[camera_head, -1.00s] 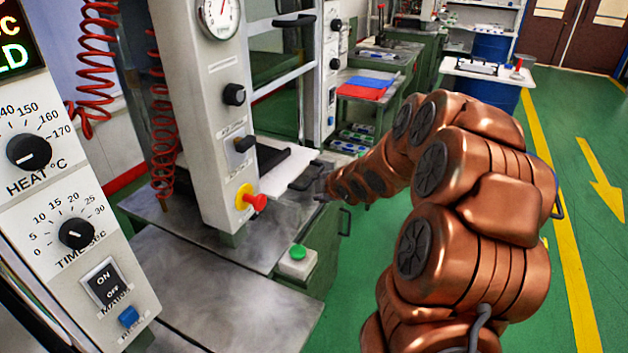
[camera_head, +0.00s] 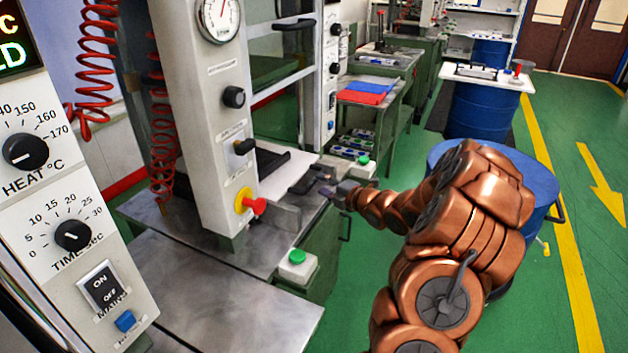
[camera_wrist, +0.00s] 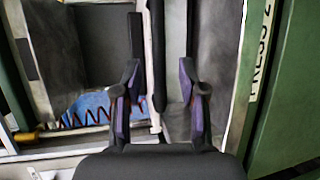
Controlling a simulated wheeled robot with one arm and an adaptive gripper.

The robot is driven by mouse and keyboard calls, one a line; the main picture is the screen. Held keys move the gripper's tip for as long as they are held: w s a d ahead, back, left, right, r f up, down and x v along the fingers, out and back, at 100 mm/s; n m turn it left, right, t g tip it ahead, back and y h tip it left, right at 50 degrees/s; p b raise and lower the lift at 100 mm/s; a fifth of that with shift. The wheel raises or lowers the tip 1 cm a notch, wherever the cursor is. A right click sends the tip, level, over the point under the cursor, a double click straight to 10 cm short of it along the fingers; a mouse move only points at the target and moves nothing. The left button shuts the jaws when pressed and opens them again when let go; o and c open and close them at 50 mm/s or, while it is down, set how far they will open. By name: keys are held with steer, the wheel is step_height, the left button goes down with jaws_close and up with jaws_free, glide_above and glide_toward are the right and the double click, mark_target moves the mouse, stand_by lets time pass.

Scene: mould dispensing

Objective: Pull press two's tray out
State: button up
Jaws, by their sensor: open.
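Press two's tray is the pale flat plate (camera_head: 287,168) between the press's upright column and my gripper, partly hidden by the column. A dark handle (camera_head: 308,181) shows at its near right end. My gripper (camera_head: 325,187) is at that handle, over the right edge of the metal bench. In the wrist view my gripper (camera_wrist: 160,97) has its two purple and black fingers spread apart. A long black bar (camera_wrist: 157,45) runs between them, apparently the handle. I see no finger closed on it. The "PRESS 2" lettering (camera_wrist: 261,50) is on a green panel at right.
The gauge column (camera_head: 225,110) with a red stop knob (camera_head: 255,206) stands left of my gripper. A green button box (camera_head: 297,265) is on the bench's front edge. A blue drum (camera_head: 540,180) stands right, behind my arm.

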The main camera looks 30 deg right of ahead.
mark_target(316, 181)
steer(key=shift+p+x, duration=0.5)
steer(key=shift+x, duration=1.95)
steer(key=shift+r, duration=0.1)
steer(key=shift+c, duration=0.3)
jaws_close()
